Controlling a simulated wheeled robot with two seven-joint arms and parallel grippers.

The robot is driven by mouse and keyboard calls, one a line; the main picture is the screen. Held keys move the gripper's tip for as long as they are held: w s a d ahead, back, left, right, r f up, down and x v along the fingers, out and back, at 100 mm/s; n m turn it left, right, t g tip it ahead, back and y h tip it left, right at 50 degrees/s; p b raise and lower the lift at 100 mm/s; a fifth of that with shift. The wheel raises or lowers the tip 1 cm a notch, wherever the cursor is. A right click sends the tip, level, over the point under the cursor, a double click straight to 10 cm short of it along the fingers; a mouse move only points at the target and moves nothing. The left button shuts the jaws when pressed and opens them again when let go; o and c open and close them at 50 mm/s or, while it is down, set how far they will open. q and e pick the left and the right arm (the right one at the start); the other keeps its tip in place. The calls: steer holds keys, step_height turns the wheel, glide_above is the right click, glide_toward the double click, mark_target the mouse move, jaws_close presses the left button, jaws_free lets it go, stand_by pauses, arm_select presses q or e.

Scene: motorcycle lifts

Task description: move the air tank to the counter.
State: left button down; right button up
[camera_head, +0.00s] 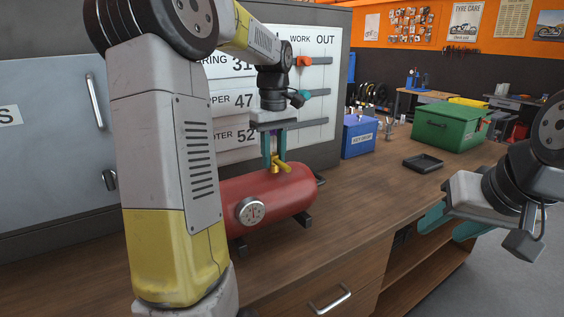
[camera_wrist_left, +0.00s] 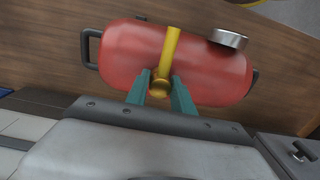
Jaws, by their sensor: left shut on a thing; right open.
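The red air tank (camera_head: 280,197) lies on its side at the wooden counter (camera_head: 350,205), with a round gauge (camera_head: 251,211), dark feet and a yellow valve (camera_head: 281,167) on top. I cannot tell whether its feet touch the counter. My left gripper (camera_head: 274,158) points down from above with its teal fingers shut at the yellow valve. In the left wrist view the tank (camera_wrist_left: 200,70) hangs or lies across the fingers' far side, with the valve (camera_wrist_left: 167,60) between them. My arm hides the tank's left end in the head view. My right gripper (camera_head: 447,226) is open and empty at the right, past the counter's front edge.
A blue box (camera_head: 359,137), a black tray (camera_head: 423,163) and a green case (camera_head: 449,127) stand further along the counter. A whiteboard (camera_head: 230,105) stands behind the tank. Bare counter lies to the tank's right. A grey cabinet (camera_head: 50,150) is at the left.

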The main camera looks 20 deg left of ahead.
arm_select(q)
steer(key=shift+w+d, duration=0.1)
steer(key=shift+w, duration=0.65)
steer(key=shift+f, duration=1.75)
steer(key=c, duration=1.1)
jaws_free()
step_height(320, 180, up, 12)
steer(key=shift+f, duration=0.15)
steer(key=s+d+f+m+t, duration=0.2)
steer(key=s+m, duration=0.1)
steer(key=s, duration=0.4)
steer(key=s+d+f+m+t+h, duration=0.1)
steer(key=s+d+f+m+t, duration=0.1)
steer(key=s, duration=0.6)
steer(key=s+d+f+m+t+h, duration=0.1)
steer(key=s+d+f+m+t, duration=0.1)
steer(key=s+m, duration=0.3)
steer(key=shift+s+d+f, duration=0.8)
steer(key=shift+s+f, duration=0.05)
steer(key=shift+s, duration=0.3)
